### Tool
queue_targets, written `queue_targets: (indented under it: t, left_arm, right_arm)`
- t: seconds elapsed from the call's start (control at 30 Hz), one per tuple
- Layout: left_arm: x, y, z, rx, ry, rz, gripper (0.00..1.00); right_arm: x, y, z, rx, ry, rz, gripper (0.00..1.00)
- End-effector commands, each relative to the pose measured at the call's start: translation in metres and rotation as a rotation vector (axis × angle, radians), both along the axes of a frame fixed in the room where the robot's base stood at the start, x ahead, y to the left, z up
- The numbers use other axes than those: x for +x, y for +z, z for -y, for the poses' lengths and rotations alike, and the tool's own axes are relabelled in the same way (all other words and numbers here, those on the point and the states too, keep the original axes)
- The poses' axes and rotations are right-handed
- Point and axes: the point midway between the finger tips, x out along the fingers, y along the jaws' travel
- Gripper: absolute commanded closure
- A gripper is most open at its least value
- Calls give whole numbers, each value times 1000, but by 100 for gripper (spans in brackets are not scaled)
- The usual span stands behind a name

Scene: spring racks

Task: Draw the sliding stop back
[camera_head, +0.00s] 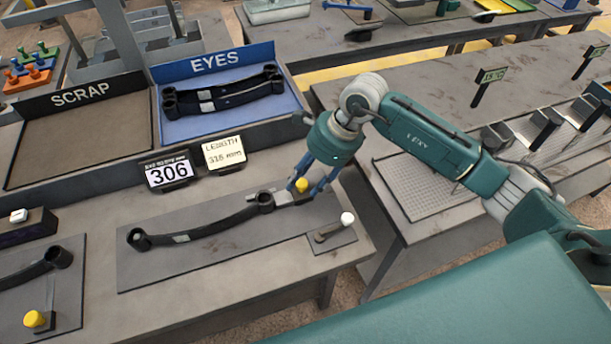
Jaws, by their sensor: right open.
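The sliding stop (284,197) is a small grey block with a yellow knob (301,185) at the right end of the grey measuring plate (150,272). A dark leaf spring (205,228) with an eye at each end lies along the plate. Its right eye is close to the stop; I cannot tell if they touch. My right gripper (308,190) points down over the yellow knob, its blue fingers open on either side of it. Finger contact with the knob is unclear. My left gripper is out of view.
A white-knobbed lever (346,219) stands right of the stop. Behind are a "306" display (168,172), a length card (224,153), an empty SCRAP tray (80,140) and a blue EYES tray (210,127) holding springs. Another spring and yellow knob (34,319) are at the left.

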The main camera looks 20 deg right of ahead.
Motion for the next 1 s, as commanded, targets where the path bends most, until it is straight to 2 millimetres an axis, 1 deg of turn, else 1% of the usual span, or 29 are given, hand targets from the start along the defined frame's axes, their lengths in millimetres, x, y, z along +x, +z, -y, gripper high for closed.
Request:
queue_targets:
  t: [0.17,0.2,0.37,0.4,0.57,0.67,0.7,0.8,0.9,1.0]
  left_arm:
    - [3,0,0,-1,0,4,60]
    - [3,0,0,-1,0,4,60]
    - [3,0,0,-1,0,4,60]
    - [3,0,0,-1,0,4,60]
    - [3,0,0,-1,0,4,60]
    - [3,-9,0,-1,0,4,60]
    - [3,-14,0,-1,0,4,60]
    - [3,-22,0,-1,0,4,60]
    - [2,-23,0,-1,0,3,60]
    - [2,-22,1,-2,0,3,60]
  right_arm:
    - [0,0,0,0,0,0,57]
    - [0,0,0,0,0,0,59]
    - [0,0,0,0,0,0,91]
    - [0,0,0,0,0,0,99]
    - [0,0,0,0,0,0,100]
    - [1,-4,11,-2,-2,1,100]
    - [2,-5,19,-4,-3,2,100]
    - [2,-4,34,-4,-3,2,100]
    - [2,-1,40,-2,-2,2,100]
    - [2,1,41,-2,-2,1,100]
